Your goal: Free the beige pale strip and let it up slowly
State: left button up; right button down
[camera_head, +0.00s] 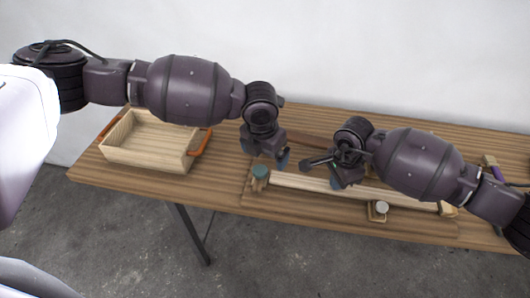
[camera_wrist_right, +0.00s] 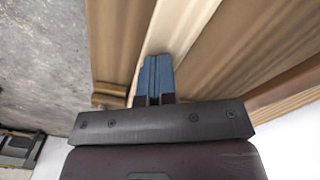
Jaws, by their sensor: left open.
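The beige pale strip (camera_head: 300,182) lies lengthwise along a wooden board (camera_head: 320,205) on the workbench. It also shows in the right wrist view (camera_wrist_right: 180,25). My left gripper (camera_head: 268,160) is open above the left end, close to the teal-topped piece. My right gripper (camera_wrist_right: 153,80) has its blue fingers together, pointing at the strip. I cannot tell whether they touch it. The strip's middle is partly hidden by my right arm.
A pale wooden crate (camera_head: 145,157) with orange handles stands at the left of the workbench (camera_head: 225,187). A small block with a white round top (camera_head: 382,208) sits in front of the strip. A dark brown wooden piece (camera_head: 312,141) lies behind. A purple-handled tool (camera_head: 489,161) lies far right.

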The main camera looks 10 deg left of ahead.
aim_at(265, 171)
pick_arm(q)
jog(key=shift+r+p, duration=0.95)
jog(key=shift+r, duration=0.3)
pick_arm(e)
jog(key=shift+r, duration=2.3)
jog(key=shift+r+p, duration=0.55)
jog(key=shift+r, duration=0.6)
pick_arm(q)
notch_tip(265, 171, up, 2)
jog(key=shift+r+p, duration=0.15)
jog(key=shift+p, duration=0.35)
pick_arm(e)
notch_tip(265, 171, up, 3)
jog(key=shift+f, duration=0.2)
